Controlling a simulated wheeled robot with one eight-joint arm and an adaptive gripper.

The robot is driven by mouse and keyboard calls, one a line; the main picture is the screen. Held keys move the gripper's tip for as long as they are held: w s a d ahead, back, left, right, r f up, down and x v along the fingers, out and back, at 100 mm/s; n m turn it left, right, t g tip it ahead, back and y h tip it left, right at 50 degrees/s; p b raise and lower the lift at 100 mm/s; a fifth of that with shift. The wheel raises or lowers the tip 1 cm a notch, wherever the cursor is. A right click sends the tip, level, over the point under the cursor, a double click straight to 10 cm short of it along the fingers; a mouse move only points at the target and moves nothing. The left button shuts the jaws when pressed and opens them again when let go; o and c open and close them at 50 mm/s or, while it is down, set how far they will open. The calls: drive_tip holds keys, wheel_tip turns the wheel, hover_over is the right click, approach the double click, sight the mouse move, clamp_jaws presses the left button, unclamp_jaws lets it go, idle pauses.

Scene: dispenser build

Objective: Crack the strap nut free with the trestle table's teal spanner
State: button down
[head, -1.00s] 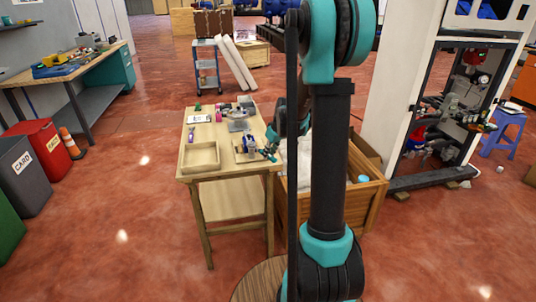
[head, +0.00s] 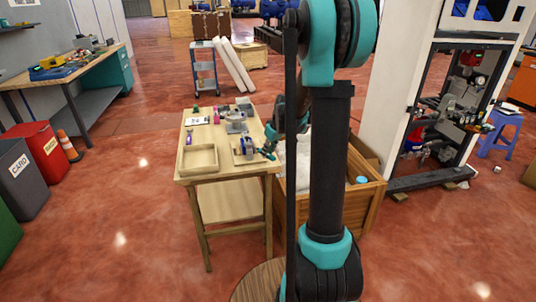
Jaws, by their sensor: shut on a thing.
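The light wooden trestle table (head: 225,176) stands left of my arm. My gripper (head: 269,146) is small in the head view, low at the table's right edge and partly hidden by my arm. It appears shut on a small teal piece (head: 267,154), which looks like the teal spanner; its ends are not clear. A small blue and white fixture (head: 246,148) on the table is just left of it; whether they touch cannot be told. The strap nut cannot be made out.
An open tray (head: 200,159) and several small parts lie on the table. A wooden crate (head: 368,198) stands close on its right. An open machine cabinet (head: 404,95) is at right, a blue stool (head: 500,133) beyond it. Red floor at front left is clear.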

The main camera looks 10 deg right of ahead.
drive_tip(key=shift+r, duration=1.25)
